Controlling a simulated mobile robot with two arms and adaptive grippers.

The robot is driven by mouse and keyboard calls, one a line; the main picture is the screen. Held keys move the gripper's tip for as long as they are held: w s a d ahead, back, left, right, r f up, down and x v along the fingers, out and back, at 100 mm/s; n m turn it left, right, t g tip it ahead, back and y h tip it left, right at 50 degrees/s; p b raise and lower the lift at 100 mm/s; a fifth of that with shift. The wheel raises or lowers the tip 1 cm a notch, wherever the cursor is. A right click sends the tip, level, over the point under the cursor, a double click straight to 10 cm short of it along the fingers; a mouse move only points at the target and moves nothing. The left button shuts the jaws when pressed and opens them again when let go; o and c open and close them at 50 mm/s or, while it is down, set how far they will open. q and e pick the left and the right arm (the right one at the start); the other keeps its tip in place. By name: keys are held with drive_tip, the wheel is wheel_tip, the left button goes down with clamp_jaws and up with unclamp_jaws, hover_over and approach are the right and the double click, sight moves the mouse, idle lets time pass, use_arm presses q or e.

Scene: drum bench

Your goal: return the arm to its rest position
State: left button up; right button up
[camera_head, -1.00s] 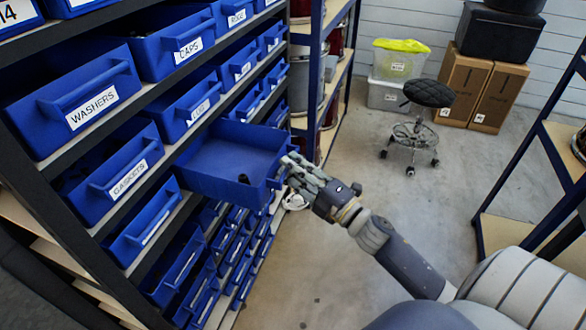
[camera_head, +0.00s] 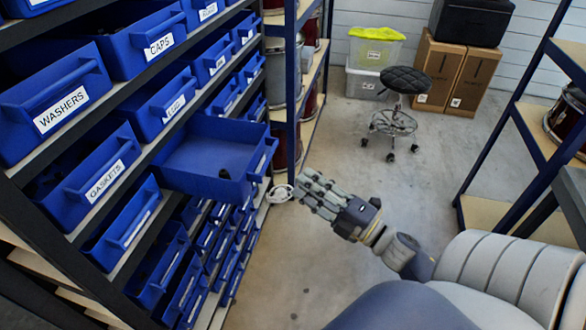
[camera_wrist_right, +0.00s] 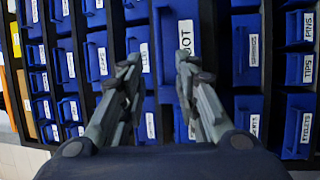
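My right gripper (camera_head: 318,196) is in the middle of the head view, to the right of a pulled-out blue drawer (camera_head: 212,150) and apart from it. In the right wrist view the fingers of my right gripper (camera_wrist_right: 156,80) stand apart with nothing between them, in front of the blue bins. The pulled-out drawer holds a small dark object (camera_head: 224,173) near its front. My left gripper does not show.
A shelf of labelled blue bins (camera_head: 62,105) fills the left. A black stool (camera_head: 404,82), cardboard boxes (camera_head: 452,76) and clear tubs (camera_head: 372,60) stand at the back. Another shelf (camera_head: 545,140) stands at right. The floor between is clear.

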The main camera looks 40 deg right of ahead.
drive_tip(key=shift+s+d+f, duration=0.15)
drive_tip(key=shift+s+d, duration=0.05)
drive_tip(key=shift+s, duration=0.5)
drive_tip(key=d+f+m+g+h, duration=0.2)
drive_tip(key=f+m+h, duration=0.15)
drive_tip(key=f, duration=0.65)
drive_tip(key=d+f+m+g+h, duration=0.2)
drive_tip(key=f+m, duration=0.3)
drive_tip(key=f, duration=0.6)
drive_tip(key=s+a+f+m+g, duration=0.2)
drive_tip(key=s+f, duration=0.2)
drive_tip(key=f, duration=0.5)
drive_tip(key=s+a+f+m+g, duration=0.1)
drive_tip(key=s+f+m+g, duration=0.15)
drive_tip(key=f, duration=0.55)
drive_tip(key=s+a+f+m+g, duration=0.2)
drive_tip(key=s+a+f+g, duration=0.3)
drive_tip(key=s+f, duration=0.5)
drive_tip(key=s+a+f+m+g, duration=0.2)
drive_tip(key=s+a+f+g, duration=0.3)
drive_tip(key=s+f, duration=0.5)
drive_tip(key=s+a, duration=0.2)
drive_tip(key=s, duration=0.4)
drive_tip(key=shift+s+f+m, duration=0.2)
drive_tip(key=shift+s+m, duration=0.05)
drive_tip(key=shift+m, duration=0.15)
